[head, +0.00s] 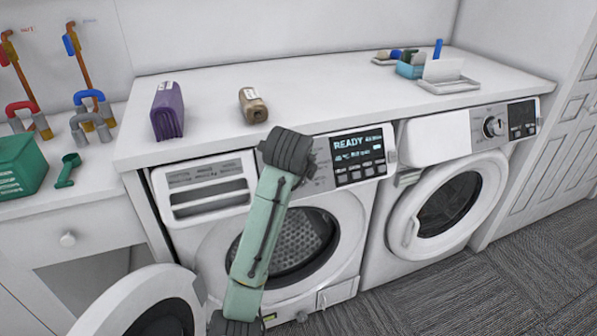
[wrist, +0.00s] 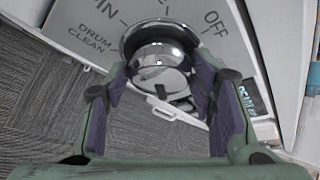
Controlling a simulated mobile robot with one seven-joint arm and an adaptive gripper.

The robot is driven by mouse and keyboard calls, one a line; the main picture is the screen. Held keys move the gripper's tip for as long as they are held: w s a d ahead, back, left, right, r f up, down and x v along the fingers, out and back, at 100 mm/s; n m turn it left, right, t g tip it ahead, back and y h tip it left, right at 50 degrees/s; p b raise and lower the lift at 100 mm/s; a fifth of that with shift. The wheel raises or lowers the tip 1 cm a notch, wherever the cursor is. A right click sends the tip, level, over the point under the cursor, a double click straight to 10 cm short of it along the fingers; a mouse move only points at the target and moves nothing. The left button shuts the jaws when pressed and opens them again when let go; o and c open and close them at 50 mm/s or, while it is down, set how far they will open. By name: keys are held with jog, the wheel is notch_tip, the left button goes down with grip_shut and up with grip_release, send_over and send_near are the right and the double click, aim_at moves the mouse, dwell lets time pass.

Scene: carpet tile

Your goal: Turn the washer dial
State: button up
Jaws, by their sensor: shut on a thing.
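The washer dial (wrist: 157,58) is a round chrome knob in the wrist view, on a grey panel with the words OFF, DRUM CLEAN and a partly hidden label ending in "IN". My gripper (wrist: 163,75) is shut on the dial, with one purple-padded finger on each side of it. In the head view my green arm link and dark wrist joint cover the dial and the gripper. The washer (head: 345,215) is the left machine; its display (head: 358,156) reads READY. The dial's pointer cannot be made out.
The round door (head: 138,305) at lower left stands open. A second machine (head: 385,250) with its own dial (head: 494,126) stands on the right. The counter (head: 330,85) carries a purple pack (head: 167,112), a brown bottle (head: 253,105) and a tray (head: 448,86).

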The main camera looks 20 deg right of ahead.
jog(key=shift+d+r+m+g+y, duration=0.1)
jog(key=shift+m+g+y, duration=0.3)
jog(key=shift+m, duration=0.5)
jog(key=o, duration=1.1)
jog(key=shift+o, duration=0.2)
jog(key=v, duration=1.2)
jog(key=shift+d, duration=0.15)
